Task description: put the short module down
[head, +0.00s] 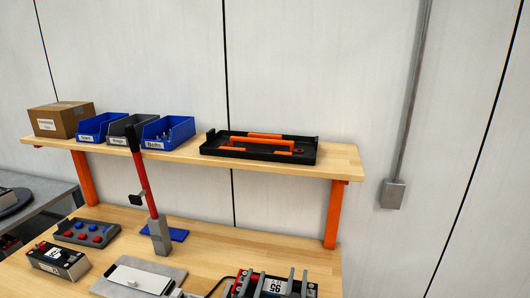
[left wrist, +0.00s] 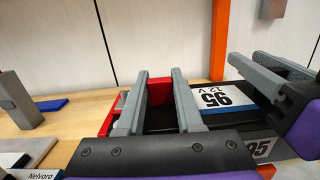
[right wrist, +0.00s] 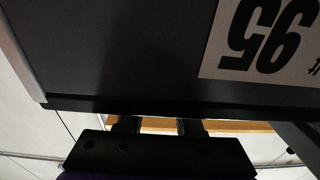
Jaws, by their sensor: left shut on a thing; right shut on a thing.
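A dark module with a white "95" label (head: 273,285), which I take to be the short module, is at the bottom edge of the head view. It also shows in the left wrist view (left wrist: 228,97), and its dark face fills the top of the right wrist view (right wrist: 120,55). My left gripper (head: 251,284) is shut on one end of it, by a red part. My right gripper (head: 298,281) is shut on the other end; its fingers also show in the left wrist view (left wrist: 270,82). I cannot tell whether its underside touches the bench.
On the wooden bench (head: 215,262) are a black module (head: 57,260), a grey tray with red and blue knobs (head: 86,233), a white device (head: 140,278) on a grey mat, and an upright red-handled lever (head: 148,185). The shelf (head: 335,165) above holds bins and a black tray (head: 255,146).

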